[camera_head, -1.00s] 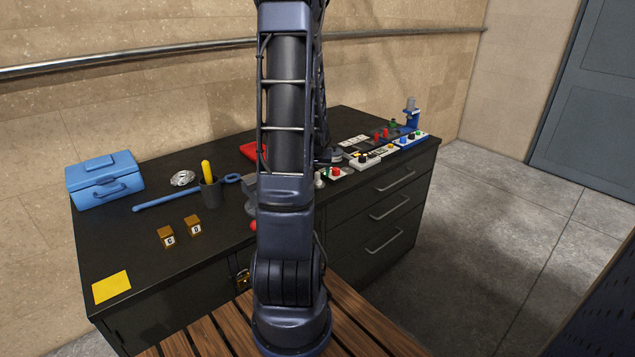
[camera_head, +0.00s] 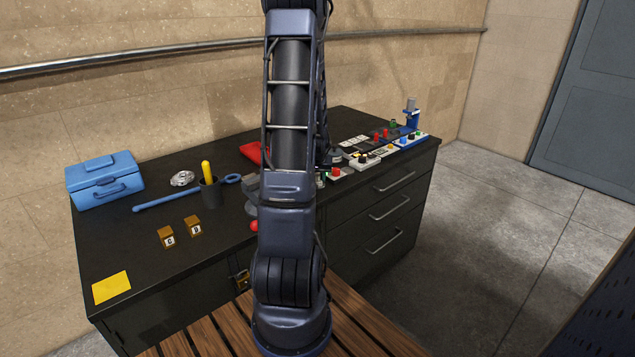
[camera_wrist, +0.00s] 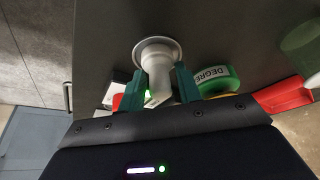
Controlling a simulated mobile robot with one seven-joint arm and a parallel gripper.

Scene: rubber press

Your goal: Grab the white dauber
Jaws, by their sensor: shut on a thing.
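The white dauber (camera_wrist: 158,62) shows in the wrist view, with a round flared end and a narrower stem. My gripper (camera_wrist: 158,85) has its two green fingers on either side of the stem, shut on it. The flared end lies beyond the fingertips, over the dark bench top. I cannot tell whether the dauber still touches the bench. In the head view my arm hides most of the gripper and the dauber.
A green roll with a "DEGRE" label (camera_wrist: 213,78) lies close right of the fingers. A red tray (camera_wrist: 283,95) is farther right. In the head view, button panels (camera_head: 370,158) line the bench's right part; a blue toolbox (camera_head: 104,181) stands left.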

